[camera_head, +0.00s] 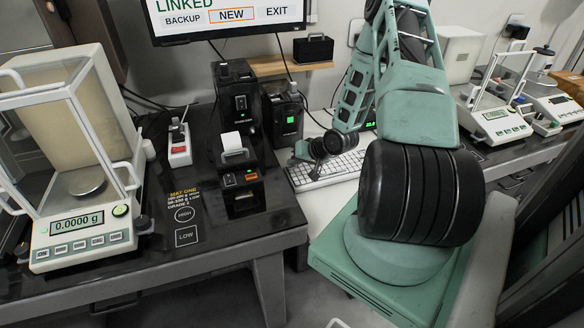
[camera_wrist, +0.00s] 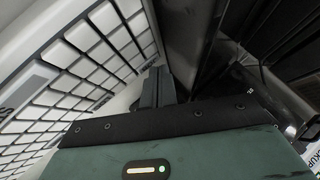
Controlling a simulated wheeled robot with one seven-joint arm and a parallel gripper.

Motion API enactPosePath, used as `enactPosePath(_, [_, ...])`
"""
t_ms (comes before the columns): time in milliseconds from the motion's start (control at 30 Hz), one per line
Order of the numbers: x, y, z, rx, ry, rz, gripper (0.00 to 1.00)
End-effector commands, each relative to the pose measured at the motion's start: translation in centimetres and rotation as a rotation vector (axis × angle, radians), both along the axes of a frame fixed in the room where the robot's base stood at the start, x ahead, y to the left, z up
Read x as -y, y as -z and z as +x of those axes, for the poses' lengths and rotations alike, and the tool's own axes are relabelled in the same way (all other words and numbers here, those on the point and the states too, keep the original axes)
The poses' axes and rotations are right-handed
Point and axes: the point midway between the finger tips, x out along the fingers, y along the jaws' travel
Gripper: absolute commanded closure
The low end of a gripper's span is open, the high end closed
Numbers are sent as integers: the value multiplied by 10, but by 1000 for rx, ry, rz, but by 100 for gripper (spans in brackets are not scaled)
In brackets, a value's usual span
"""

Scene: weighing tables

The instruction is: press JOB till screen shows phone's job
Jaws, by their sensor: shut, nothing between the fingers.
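The screen (camera_head: 225,22) at the top reads LINKED, with BACKUP, NEW and EXIT below; NEW has an orange frame. Its upper part is cut off. My gripper (camera_wrist: 158,88) is shut and empty in the wrist view, its fingertips beside the white keyboard (camera_wrist: 85,65). In the head view the end of my arm is over the left part of the keyboard (camera_head: 335,170), and the fingertips are hard to make out. I cannot tell from either view whether they touch a key. No JOB label is readable, and I cannot make out a phone.
A balance (camera_head: 80,232) reading 0.0000 g stands at the left. More balances (camera_head: 497,125) stand on the right table.

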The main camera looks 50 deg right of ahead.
Motion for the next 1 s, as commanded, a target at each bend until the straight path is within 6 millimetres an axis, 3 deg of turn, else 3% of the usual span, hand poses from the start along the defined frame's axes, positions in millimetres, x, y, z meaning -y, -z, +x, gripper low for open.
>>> enactPosePath(733, [0, 6, 0, -1, -1, 0, 100])
enactPosePath(1000, [0, -5, 0, -1, -1, 0, 100])
